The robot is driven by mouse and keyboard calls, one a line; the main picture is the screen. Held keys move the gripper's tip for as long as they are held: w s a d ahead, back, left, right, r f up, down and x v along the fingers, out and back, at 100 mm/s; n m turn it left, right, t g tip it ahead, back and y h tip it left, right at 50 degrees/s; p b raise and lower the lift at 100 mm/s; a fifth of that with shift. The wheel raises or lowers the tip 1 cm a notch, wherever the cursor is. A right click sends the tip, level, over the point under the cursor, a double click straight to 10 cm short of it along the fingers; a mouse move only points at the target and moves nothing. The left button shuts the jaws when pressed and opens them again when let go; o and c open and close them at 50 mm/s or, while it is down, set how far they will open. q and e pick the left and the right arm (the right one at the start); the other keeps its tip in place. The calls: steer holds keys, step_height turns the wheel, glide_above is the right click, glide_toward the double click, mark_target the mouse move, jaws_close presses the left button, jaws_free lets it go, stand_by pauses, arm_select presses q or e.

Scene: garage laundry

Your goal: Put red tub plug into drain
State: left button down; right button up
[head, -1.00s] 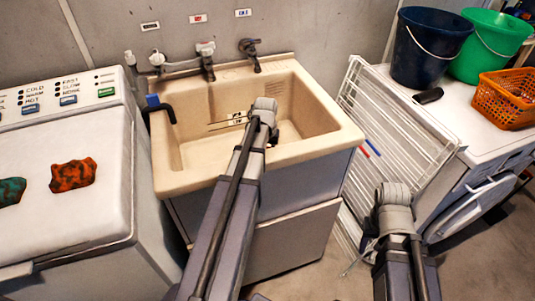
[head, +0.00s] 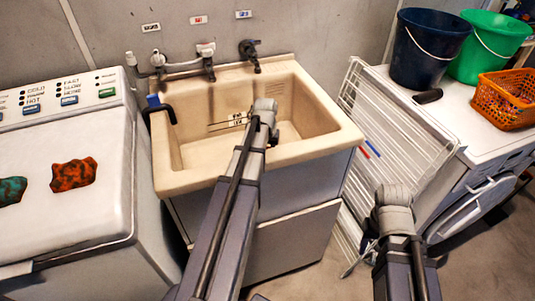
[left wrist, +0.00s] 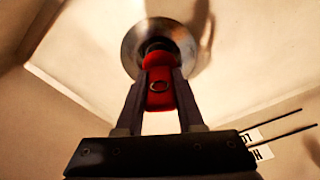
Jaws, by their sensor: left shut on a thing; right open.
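The red tub plug (left wrist: 159,88) is between the two fingers of my left gripper (left wrist: 160,85), which is shut on it. In the left wrist view the plug's dark end overlaps the middle of the metal drain ring (left wrist: 133,48). I cannot tell whether it touches the drain or is still above it. In the head view my left arm reaches into the beige sink (head: 185,180) and hides the plug and drain. My right gripper (head: 350,268) is open and empty, low in front of the drying rack, partly hidden by its own arm.
Taps (head: 206,55) and a hose stand at the sink's back edge. A washer (head: 85,215) with two cloths is at left. A white drying rack (head: 385,130) leans at right, beside a machine carrying buckets (head: 428,55) and an orange basket (head: 503,100).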

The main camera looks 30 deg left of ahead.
arm_select(q)
steer(key=shift+s+d+f+b, duration=0.2)
steer(key=shift+s+f+b, duration=0.05)
steer(key=shift+f, duration=0.25)
steer(key=shift+s+d+f+b, duration=0.2)
steer(key=shift+f, duration=0.3)
arm_select(e)
steer(key=shift+s+f, duration=0.1)
steer(key=shift+f, duration=1)
steer(key=shift+d, duration=0.1)
arm_select(q)
steer(key=shift+c, duration=2.2)
jaws_free()
steer(key=shift+r, duration=0.15)
arm_select(e)
steer(key=shift+r, duration=0.2)
arm_select(q)
steer(key=shift+r+p, duration=0.6)
steer(key=shift+p, duration=0.5)
step_height(320, 180, up, 8)
steer(key=p, duration=0.8)
steer(key=shift+a+r+p, duration=0.2)
steer(key=shift+r+p, duration=0.05)
steer(key=shift+p, duration=0.15)
arm_select(e)
step_height(320, 180, up, 10)
steer(key=a, duration=0.1)
steer(key=shift+a, duration=0.15)
steer(key=shift+r, duration=0.1)
